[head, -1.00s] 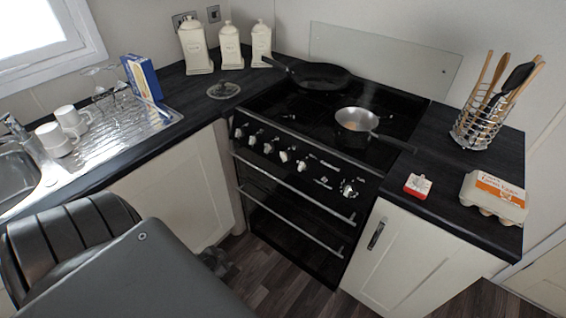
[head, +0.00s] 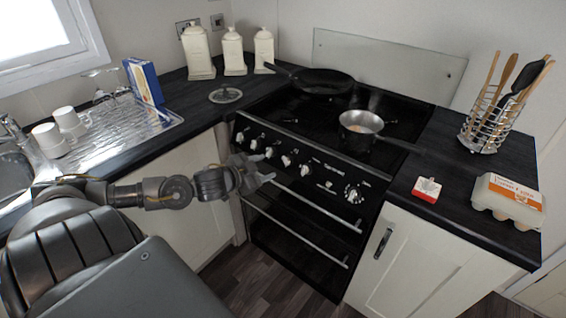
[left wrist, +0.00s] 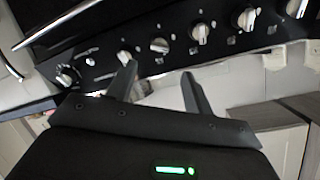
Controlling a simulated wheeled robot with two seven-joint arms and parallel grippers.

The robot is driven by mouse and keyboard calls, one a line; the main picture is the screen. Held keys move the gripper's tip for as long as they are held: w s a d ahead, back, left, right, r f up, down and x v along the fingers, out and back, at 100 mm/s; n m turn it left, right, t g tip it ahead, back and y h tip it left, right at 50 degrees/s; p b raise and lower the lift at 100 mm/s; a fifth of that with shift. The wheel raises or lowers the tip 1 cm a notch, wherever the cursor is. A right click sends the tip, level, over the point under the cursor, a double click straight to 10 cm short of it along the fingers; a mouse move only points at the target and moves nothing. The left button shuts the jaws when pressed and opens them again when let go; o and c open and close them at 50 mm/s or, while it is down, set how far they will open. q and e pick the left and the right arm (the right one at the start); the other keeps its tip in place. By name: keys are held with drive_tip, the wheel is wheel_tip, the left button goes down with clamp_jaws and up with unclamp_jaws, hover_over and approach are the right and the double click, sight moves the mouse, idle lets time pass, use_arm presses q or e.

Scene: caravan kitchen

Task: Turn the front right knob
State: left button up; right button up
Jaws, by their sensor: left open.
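The black stove (head: 300,205) has a sloping front panel with a row of pale knobs. One row knob (head: 287,161) is just beyond my left gripper, and the rightmost knob (head: 352,193) sits apart from the others. I cannot tell which of them is the front right knob. My left gripper (head: 266,168) is open and empty in front of the panel, above the oven handle. In the left wrist view, its fingers (left wrist: 160,69) point at the panel, with one row knob (left wrist: 159,46) between their tips and another (left wrist: 124,57) beside one tip. The gripper appears apart from the knobs.
A saucepan (head: 361,122) and a black frying pan (head: 322,80) stand on the hob. The oven handle bar (head: 315,205) runs below the knobs. An egg carton (head: 508,200), a small red-and-white box (head: 427,189) and a utensil holder (head: 487,130) stand on the right counter.

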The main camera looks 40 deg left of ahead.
sight(284, 161)
use_arm(q)
drive_tip(key=x, duration=1)
drive_tip(key=shift+s+d, duration=0.1)
use_arm(e)
drive_tip(key=shift+a+r, duration=0.1)
use_arm(q)
drive_tip(key=shift+c, duration=0.2)
drive_tip(key=c, duration=0.9)
drive_tip(key=shift+r+n+p, duration=0.1)
drive_tip(key=shift+n+p, duration=0.2)
drive_tip(key=shift+p, duration=0.3)
drive_tip(key=n+p, duration=0.3)
drive_tip(key=p, duration=0.1)
drive_tip(key=shift+r+p, duration=0.1)
drive_tip(key=shift+p, duration=0.25)
drive_tip(key=shift+f+n+y+p, duration=0.2)
drive_tip(key=shift+n+y+p, duration=0.1)
drive_tip(key=shift+n+p, duration=1.35)
use_arm(e)
wheel_tip(284, 161, up, 9)
drive_tip(key=shift+s+a+f, duration=0.2)
drive_tip(key=shift+a, duration=0.2)
